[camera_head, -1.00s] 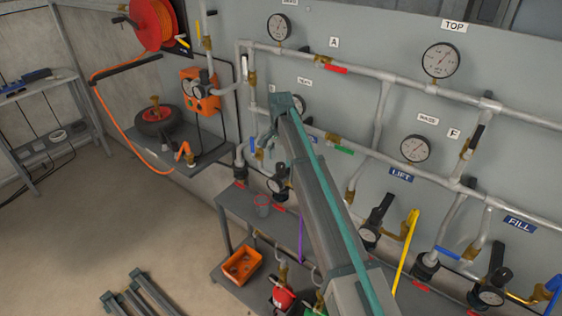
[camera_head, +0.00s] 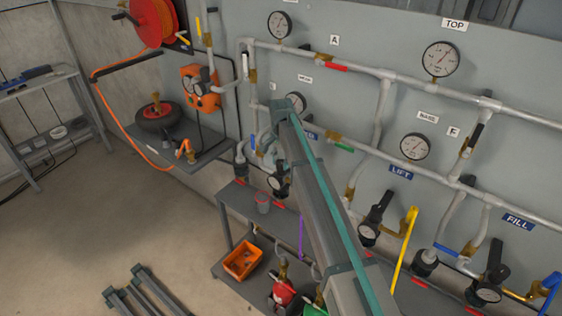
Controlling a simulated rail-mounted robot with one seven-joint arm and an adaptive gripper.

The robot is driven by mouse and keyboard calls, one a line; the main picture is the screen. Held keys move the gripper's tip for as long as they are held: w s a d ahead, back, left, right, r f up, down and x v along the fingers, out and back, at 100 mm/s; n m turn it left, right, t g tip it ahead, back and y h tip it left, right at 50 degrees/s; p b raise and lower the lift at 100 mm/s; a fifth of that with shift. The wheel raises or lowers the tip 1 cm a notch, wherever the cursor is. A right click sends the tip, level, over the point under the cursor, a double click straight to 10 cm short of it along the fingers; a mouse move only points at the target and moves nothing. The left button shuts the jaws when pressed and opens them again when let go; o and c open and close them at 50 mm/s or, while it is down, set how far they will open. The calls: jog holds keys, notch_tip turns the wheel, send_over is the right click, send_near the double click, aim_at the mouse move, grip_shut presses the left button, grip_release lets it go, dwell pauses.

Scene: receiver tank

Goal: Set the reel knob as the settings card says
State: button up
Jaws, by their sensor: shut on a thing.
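The red hose reel (camera_head: 153,22) hangs on the wall at the upper left, with its orange hose running down. Below it is an orange box (camera_head: 198,88) with round dark-rimmed dials or knobs on its front. I cannot tell which part is the reel knob, and no settings card is readable. My arm reaches from the lower right to the pipes.
Pipes with gauges and coloured valve handles cover the wall to the right. A wall shelf (camera_head: 218,148) carries a dark wheel-like thing (camera_head: 158,117). The floor at left is mostly clear.

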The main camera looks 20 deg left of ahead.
jog(key=shift+n, duration=0.4)
jog(key=n+b, duration=0.1)
jog(key=n, duration=0.1)
jog(key=shift+n, duration=0.3)
jog(key=n+b, duration=0.1)
jog(key=n, duration=0.3)
jog(key=shift+n, duration=0.3)
jog(key=n+b, duration=0.1)
jog(key=n, duration=0.3)
jog(key=shift+n, duration=2)
jog(key=o, duration=1.1)
jog(key=shift+o, duration=0.2)
